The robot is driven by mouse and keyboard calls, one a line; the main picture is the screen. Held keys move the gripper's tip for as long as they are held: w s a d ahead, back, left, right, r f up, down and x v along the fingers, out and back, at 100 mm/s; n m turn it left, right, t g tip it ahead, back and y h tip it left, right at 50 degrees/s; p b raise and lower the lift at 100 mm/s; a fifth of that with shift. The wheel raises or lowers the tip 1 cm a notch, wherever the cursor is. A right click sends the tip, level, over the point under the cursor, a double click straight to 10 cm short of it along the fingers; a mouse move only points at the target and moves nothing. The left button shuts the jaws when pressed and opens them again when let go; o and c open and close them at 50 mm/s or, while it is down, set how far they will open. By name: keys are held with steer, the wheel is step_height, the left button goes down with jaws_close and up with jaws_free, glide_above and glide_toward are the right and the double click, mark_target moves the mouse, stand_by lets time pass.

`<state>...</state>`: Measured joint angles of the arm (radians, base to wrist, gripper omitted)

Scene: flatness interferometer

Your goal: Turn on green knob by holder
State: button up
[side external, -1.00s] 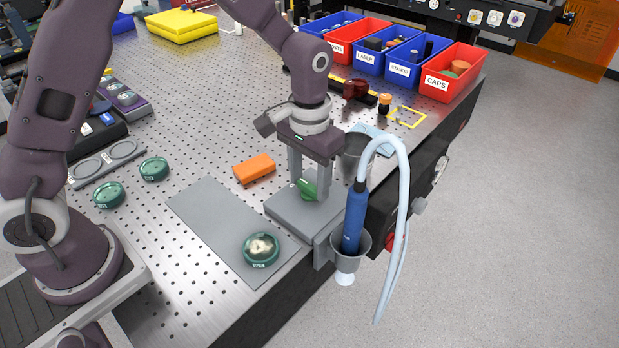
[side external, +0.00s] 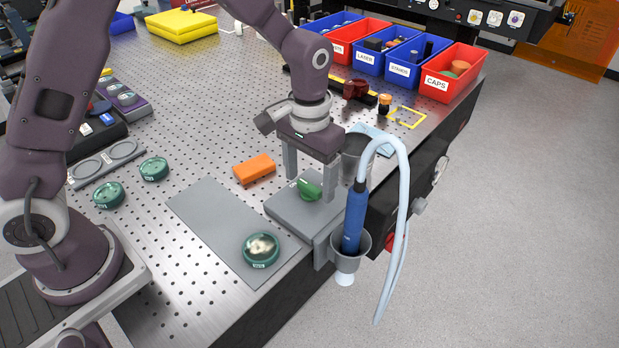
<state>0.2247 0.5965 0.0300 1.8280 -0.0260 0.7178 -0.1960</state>
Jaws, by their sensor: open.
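The green knob (side external: 309,188) sits on top of a flat grey box (side external: 290,211) near the table's front right edge. Beside that box, a grey cup holder (side external: 349,259) is fixed at the table edge and holds a blue wand (side external: 354,221) with a pale hose. My gripper (side external: 310,187) points down over the box with its fingers spread wide, one on each side of the knob. A gap shows between each finger and the knob. The fingertips are low, near the box top; whether they touch it I cannot tell.
An orange block (side external: 254,168) lies left of the box. A grey mat (side external: 207,222) bears a green-rimmed round piece (side external: 261,250). The hose (side external: 401,190) loops up close to the right of my gripper. Red and blue bins (side external: 449,75) stand at the back right.

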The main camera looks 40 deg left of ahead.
mark_target(309, 185)
step_height(309, 185, up, 7)
steer(key=shift+f, duration=0.15)
steer(key=s+a+r+t, duration=0.2)
steer(key=s+a+r, duration=0.1)
steer(key=s+r, duration=0.3)
steer(key=s+a+r+t, duration=0.1)
steer(key=s+a+r, duration=0.2)
steer(key=s+r, duration=0.35)
steer(key=s+a+f+t, duration=0.1)
steer(key=s+a+t, duration=0.1)
steer(key=s, duration=0.8)
steer(key=shift+s+f+t, duration=0.2)
steer(key=shift+t, duration=0.1)
